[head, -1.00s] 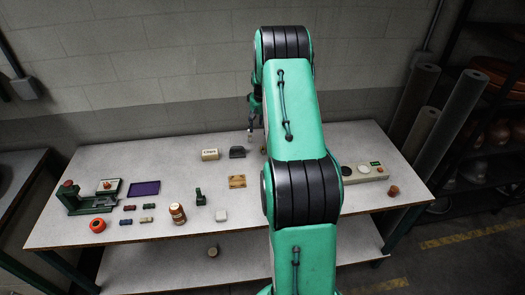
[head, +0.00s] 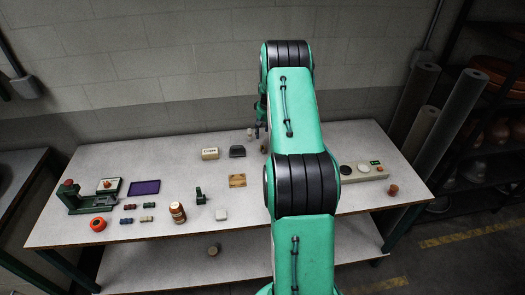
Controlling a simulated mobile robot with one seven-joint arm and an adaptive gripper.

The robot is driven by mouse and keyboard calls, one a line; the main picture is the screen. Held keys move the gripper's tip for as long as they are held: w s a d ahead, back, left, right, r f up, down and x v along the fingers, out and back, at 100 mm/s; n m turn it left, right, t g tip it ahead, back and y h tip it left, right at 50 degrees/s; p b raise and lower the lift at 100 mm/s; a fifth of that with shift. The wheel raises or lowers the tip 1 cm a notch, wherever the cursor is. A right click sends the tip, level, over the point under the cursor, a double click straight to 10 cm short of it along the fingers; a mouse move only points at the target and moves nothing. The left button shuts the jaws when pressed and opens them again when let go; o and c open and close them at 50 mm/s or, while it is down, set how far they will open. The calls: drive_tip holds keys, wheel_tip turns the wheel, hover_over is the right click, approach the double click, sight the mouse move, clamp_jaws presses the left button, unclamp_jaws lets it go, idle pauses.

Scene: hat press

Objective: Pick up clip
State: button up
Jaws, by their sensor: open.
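I cannot tell for sure which item is the clip. A small black, wedge-shaped piece (head: 237,151) lies at the back of the table, right of a cream box with dark lettering (head: 210,154), and may be it. My gripper (head: 260,131) shows only partly, behind my arm near the back edge of the table, right of and beyond the black piece. It is open and apart from the black piece. A small pale item (head: 250,133) stands just left of it. My arm hides part of the gripper and the table's middle right.
The grey table (head: 320,222) also holds a small wooden board (head: 237,180), a dark green upright piece (head: 200,196), a white block (head: 221,214), a brown jar (head: 178,212), an orange ring (head: 97,224), a purple tray (head: 145,187) and a panel (head: 362,172). A wall stands behind.

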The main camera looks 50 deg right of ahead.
hover_over(263, 149)
drive_tip(key=s, duration=0.1)
drive_tip(key=shift+d+f, duration=0.1)
drive_tip(key=shift+f, duration=2.65)
drive_tip(key=shift+w+d+f, duration=0.1)
drive_tip(key=shift+w+f, duration=0.1)
drive_tip(key=shift+f, duration=1.1)
drive_tip(key=shift+w+d+f, duration=0.1)
drive_tip(key=shift+w+f, duration=0.1)
drive_tip(key=shift+f, duration=1.05)
drive_tip(key=shift+c, duration=0.2)
drive_tip(key=c, duration=1.1)
